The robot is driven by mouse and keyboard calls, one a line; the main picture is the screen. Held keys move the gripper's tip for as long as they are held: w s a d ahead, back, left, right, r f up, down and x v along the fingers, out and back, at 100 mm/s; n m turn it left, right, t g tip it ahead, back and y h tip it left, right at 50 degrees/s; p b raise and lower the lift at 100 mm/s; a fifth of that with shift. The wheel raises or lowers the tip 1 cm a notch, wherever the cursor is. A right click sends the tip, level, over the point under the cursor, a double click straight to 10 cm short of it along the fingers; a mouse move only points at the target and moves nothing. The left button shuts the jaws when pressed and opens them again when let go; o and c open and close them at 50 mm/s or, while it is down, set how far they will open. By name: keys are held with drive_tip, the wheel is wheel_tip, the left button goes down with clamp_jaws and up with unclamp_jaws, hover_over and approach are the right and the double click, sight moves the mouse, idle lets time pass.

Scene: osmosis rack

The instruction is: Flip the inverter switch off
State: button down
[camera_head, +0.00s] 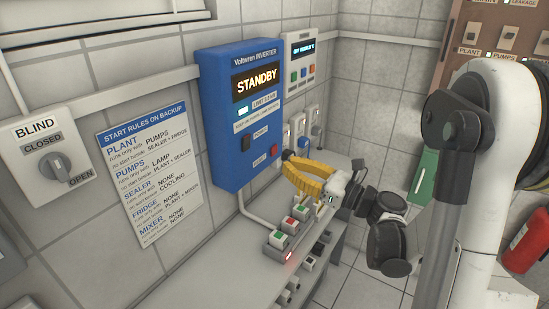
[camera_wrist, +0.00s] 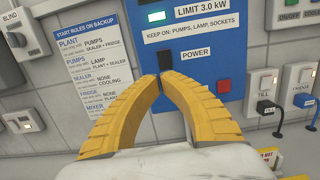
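The blue inverter box (camera_head: 238,115) hangs on the tiled wall; its display (camera_head: 256,83) reads STANDBY. Its black power switch (camera_head: 247,142) sits on the lower front, beside the POWER label. The switch (camera_wrist: 166,60) also shows in the wrist view, just above my fingertips, which overlap its lower end. My gripper (camera_head: 288,157) has yellow fingers. In the wrist view the fingertips (camera_wrist: 161,77) meet, with nothing seen between them. In the head view the tips are right of and below the switch, apparently off the panel; I cannot tell whether they touch it. The rocker's tilt is unclear.
A red button (camera_wrist: 224,86) is right of the switch on the panel. A white controller (camera_head: 299,62) and socket switches (camera_head: 302,135) are farther right. A bench (camera_head: 245,270) with button boxes (camera_head: 279,239) lies below. The BLIND knob (camera_head: 56,166) is far left.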

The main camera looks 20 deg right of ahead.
sight(245, 144)
drive_tip(key=b+x, duration=0.2)
drive_tip(key=x, duration=1)
drive_tip(key=shift+w+a, duration=0.2)
drive_tip(key=shift+w, duration=0.15)
